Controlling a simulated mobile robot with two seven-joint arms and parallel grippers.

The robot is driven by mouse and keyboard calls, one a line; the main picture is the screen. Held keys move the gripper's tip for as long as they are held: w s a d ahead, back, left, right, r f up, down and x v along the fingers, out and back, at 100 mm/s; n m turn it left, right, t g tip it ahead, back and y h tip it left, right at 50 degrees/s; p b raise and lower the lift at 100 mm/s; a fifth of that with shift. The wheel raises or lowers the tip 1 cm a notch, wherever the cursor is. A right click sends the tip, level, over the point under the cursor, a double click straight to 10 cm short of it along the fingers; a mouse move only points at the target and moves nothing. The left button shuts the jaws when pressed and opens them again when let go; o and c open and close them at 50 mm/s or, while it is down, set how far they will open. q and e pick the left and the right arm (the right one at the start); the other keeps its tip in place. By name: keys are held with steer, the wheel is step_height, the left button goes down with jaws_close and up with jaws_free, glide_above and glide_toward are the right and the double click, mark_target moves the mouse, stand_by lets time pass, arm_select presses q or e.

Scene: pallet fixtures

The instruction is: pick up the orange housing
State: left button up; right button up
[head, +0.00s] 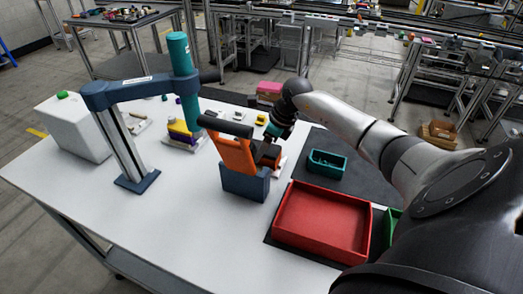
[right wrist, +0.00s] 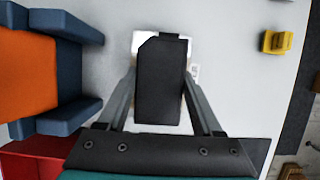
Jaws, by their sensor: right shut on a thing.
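The orange housing (head: 236,156) stands upright in a dark blue holder (head: 243,185) near the table's middle, with a dark bar at its top. In the right wrist view the housing (right wrist: 25,75) is at the left edge, between the blue walls of the holder (right wrist: 75,28). My right gripper (head: 268,150) is just right of the housing. Its fingers (right wrist: 160,75) are shut on a black block (right wrist: 160,95), with a white pad behind it. The block appears apart from the housing in the wrist view. My left gripper is not in view.
A red tray (head: 322,222) and a teal bin (head: 327,165) lie right of the holder. A blue press frame (head: 125,140) with a teal cylinder (head: 180,55) stands at left, near a white box (head: 72,128). A yellow part (right wrist: 277,42) sits at right. The table's front left is clear.

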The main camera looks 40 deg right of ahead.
steer(key=c, duration=0.6)
steer(key=shift+r, duration=0.1)
